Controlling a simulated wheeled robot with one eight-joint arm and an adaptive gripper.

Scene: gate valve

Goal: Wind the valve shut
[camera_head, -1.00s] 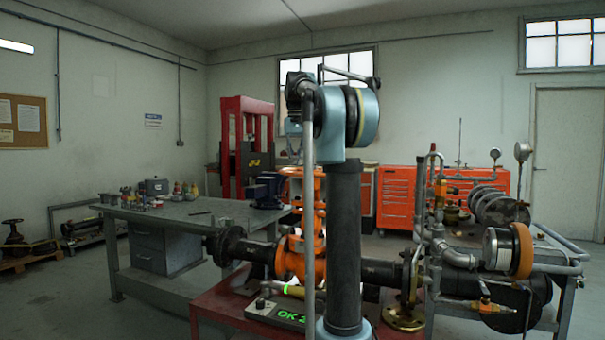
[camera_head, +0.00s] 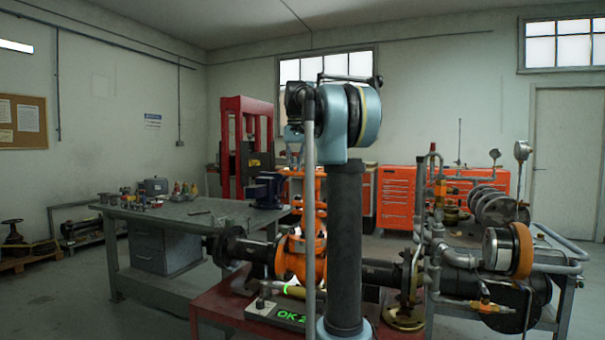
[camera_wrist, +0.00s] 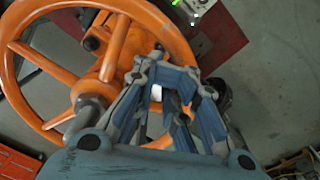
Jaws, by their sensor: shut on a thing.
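The valve's orange handwheel (camera_wrist: 112,38) fills the upper left of the wrist view, with spokes running to its hub. My gripper (camera_wrist: 172,84) is shut on the right part of its rim, and its fingers hide some of that rim. In the head view, the orange valve body (camera_head: 291,258) sits in a dark flanged pipe (camera_head: 246,250) on a red stand (camera_head: 222,300). My arm stands in front of the valve there and hides my gripper and most of the wheel.
A small box with a green lit display (camera_head: 289,316) stands on the red stand before the valve. A grey workbench (camera_head: 170,212) with small items is on the left. Pipework with gauges (camera_head: 497,248) stands close on the right. Open floor lies at the left front.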

